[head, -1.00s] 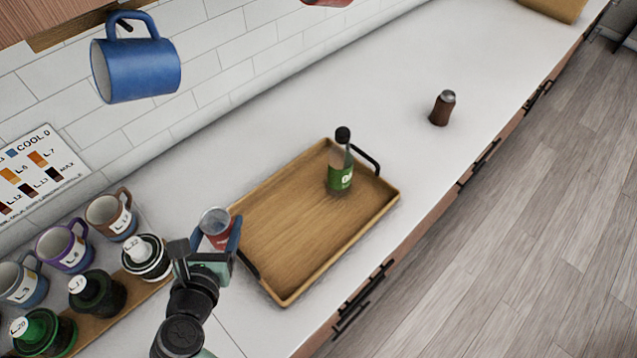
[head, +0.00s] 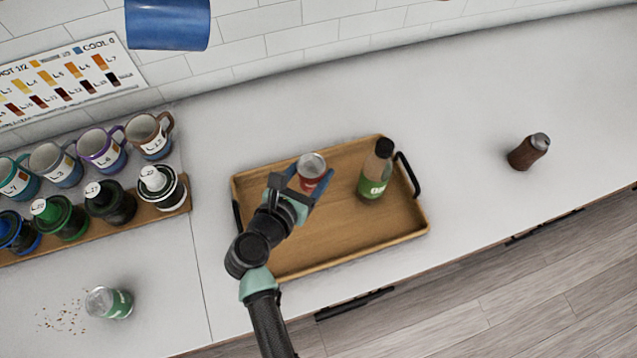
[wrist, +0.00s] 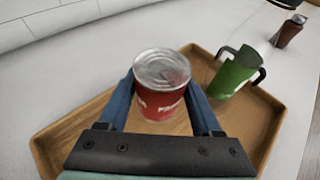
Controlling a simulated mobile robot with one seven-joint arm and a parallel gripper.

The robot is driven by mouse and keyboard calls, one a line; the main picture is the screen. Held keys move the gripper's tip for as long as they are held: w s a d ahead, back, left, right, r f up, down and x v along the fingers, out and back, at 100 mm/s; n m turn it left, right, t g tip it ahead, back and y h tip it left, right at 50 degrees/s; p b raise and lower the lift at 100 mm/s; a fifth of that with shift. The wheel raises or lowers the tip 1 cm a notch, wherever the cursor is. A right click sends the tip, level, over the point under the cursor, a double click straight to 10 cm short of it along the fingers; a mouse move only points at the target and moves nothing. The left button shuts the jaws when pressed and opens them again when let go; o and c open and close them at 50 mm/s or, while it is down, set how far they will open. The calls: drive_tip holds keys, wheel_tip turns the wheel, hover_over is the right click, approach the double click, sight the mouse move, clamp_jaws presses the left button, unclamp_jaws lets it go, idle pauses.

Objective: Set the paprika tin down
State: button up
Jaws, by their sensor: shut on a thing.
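The paprika tin (head: 309,171) is red with a silver lid. In the head view it is over the back middle of the wooden tray (head: 330,247). My gripper (head: 308,187) is shut on the tin, a blue finger on either side. In the wrist view the tin (wrist: 160,100) sits upright between the fingers, with part of its red label showing.
A green-labelled bottle with a dark cap (head: 375,172) stands on the tray, right of the tin. A brown shaker (head: 528,151) is on the counter at right. Mugs and jars line the left.

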sight(307, 191)
drive_tip(key=shift+f+b, duration=0.35)
drive_tip(key=shift+f, duration=2.25)
drive_tip(key=shift+f, duration=0.1)
drive_tip(key=shift+f, duration=0.15)
drive_tip(key=o, duration=1.4)
drive_tip(key=shift+r, duration=0.2)
drive_tip(key=shift+r, duration=0.15)
drive_tip(key=b+v, duration=0.1)
drive_tip(key=v, duration=0.9)
drive_tip(key=shift+s+a, duration=0.1)
drive_tip(key=shift+s, duration=0.15)
drive_tip(key=shift+s+a+r+b, duration=0.25)
drive_tip(key=shift+s+a+b, duration=0.05)
drive_tip(key=shift+s, duration=0.3)
